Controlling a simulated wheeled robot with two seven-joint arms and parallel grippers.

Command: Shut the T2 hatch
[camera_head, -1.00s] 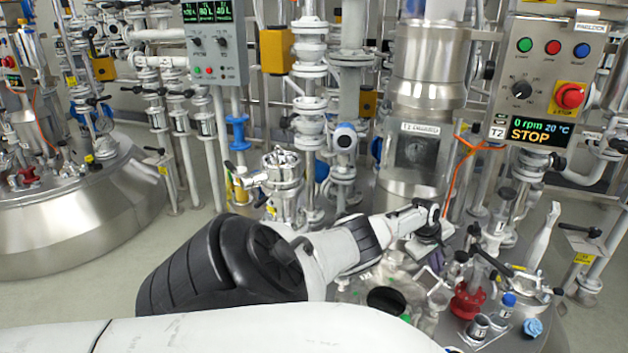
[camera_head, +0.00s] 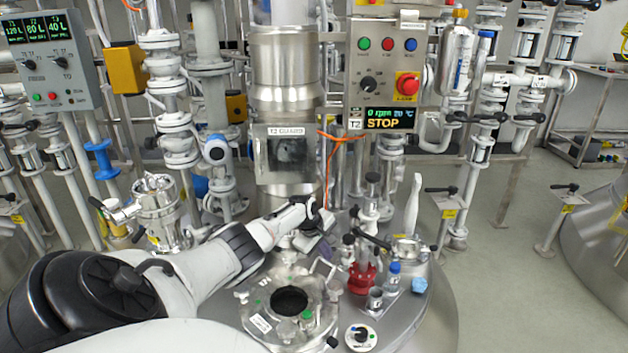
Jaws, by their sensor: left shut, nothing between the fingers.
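The T2 hatch opening (camera_head: 290,300) is a dark round hole in a metal ring on top of the steel vessel (camera_head: 440,310), at the lower middle of the head view. The hole is uncovered. Metal hatch fittings stand behind and right of it; I cannot clearly make out the lid among them. My left arm reaches in from the left. My left gripper (camera_head: 319,224) is shut and empty, just beyond the opening and above the vessel top. I cannot tell whether it touches a fitting. My right gripper is not in view.
Close to the opening stand a red valve (camera_head: 362,278), a blue-capped bottle (camera_head: 393,274) and a round white-rimmed part (camera_head: 361,337). The T2 control panel (camera_head: 387,75) reads STOP behind the vessel. A steel column (camera_head: 287,80) rises behind my gripper. Open floor lies at the right.

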